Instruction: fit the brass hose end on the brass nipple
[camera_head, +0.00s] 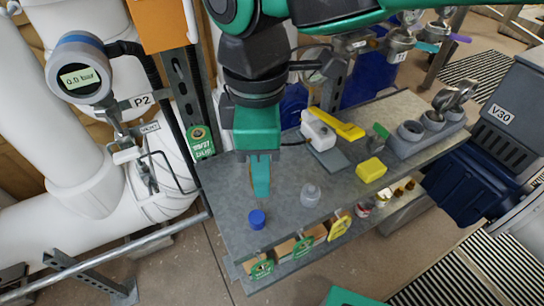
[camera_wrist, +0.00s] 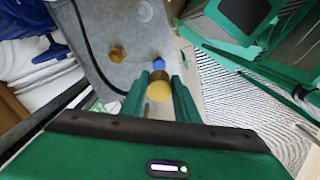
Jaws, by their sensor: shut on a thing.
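My gripper (camera_head: 261,192) points down over the front left part of the grey bench. In the wrist view its green fingers (camera_wrist: 159,98) are shut on a round brass piece, which looks like the brass hose end (camera_wrist: 159,91). The fingers hide this piece in the head view. A second, smaller brass piece (camera_wrist: 117,53) stands on the bench to the left of the fingers in the wrist view. It looks like the brass nipple, but its shape is unclear, and the gripper seems to cover it in the head view. The two brass pieces are apart.
A blue cap (camera_head: 257,219) stands near the bench's front edge, close to the fingers. A gauge (camera_head: 80,70) is at left.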

